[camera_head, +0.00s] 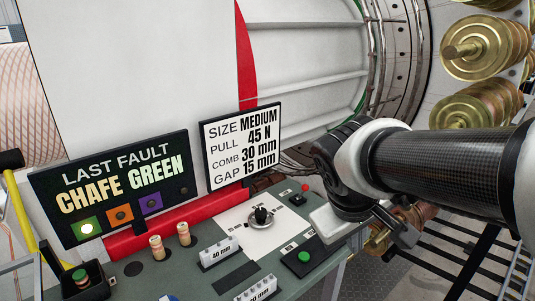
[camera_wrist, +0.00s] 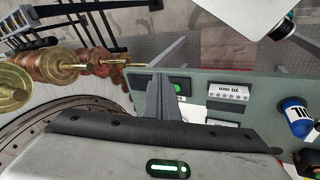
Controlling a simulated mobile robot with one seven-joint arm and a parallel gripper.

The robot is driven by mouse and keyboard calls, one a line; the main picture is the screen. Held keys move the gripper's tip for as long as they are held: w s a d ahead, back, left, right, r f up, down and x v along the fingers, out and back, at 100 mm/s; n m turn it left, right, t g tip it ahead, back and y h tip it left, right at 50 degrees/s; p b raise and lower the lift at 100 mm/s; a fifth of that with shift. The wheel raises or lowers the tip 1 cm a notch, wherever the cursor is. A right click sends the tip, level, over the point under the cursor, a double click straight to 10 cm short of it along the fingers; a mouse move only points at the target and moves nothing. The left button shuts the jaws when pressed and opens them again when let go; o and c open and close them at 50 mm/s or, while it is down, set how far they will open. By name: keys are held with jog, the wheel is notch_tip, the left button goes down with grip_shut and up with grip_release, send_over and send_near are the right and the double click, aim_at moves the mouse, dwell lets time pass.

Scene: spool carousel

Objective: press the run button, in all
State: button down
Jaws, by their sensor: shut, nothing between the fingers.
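A green round button (camera_head: 305,257) sits on a small black plate on the grey-green console, near its right edge. Its label is too small to read, so I cannot confirm that it is the run button. The same button shows in the wrist view (camera_wrist: 177,88), just right of my fingertips. My gripper (camera_wrist: 158,82) is shut and empty, its fingers beside the button; I cannot tell whether they touch the plate. In the head view its fingers are hard to make out under my arm. Another green button (camera_head: 80,274) is on a black box at the console's left.
A selector knob (camera_head: 261,215) and a red button (camera_head: 305,187) stand behind the green button. Blocks marked 40 mm (camera_head: 219,252) and 20 mm (camera_wrist: 228,92) lie nearby. Two wooden pegs stand farther left. Fault (camera_head: 112,190) and settings (camera_head: 241,145) signs rise behind. Brass spools (camera_head: 484,47) hang at right.

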jog(key=w+a+f+n+t+h+p, duration=0.1)
jog(key=w+a+f+n, duration=0.1)
jog(key=w+f+n, duration=0.4)
jog(key=w+a+f+n+t+h+p, duration=0.1)
jog(key=w+f+n, duration=0.5)
jog(key=w, duration=0.6)
jog(key=shift+a+f+n+h, duration=0.25)
jog(key=shift+a+n+h, duration=0.45)
jog(key=shift+a, duration=0.5)
jog(key=shift+f, duration=0.15)
jog(key=b, duration=0.6)
send_over(301, 258)
notch_tip(301, 258, down, 8)
jog(key=shift+r, duration=0.1)
jog(key=shift+f+b, duration=0.4)
jog(key=shift+b, duration=0.05)
jog(key=shift+f, duration=0.1)
jog(key=shift+f+b, duration=0.3)
jog(key=shift+b, duration=0.35)
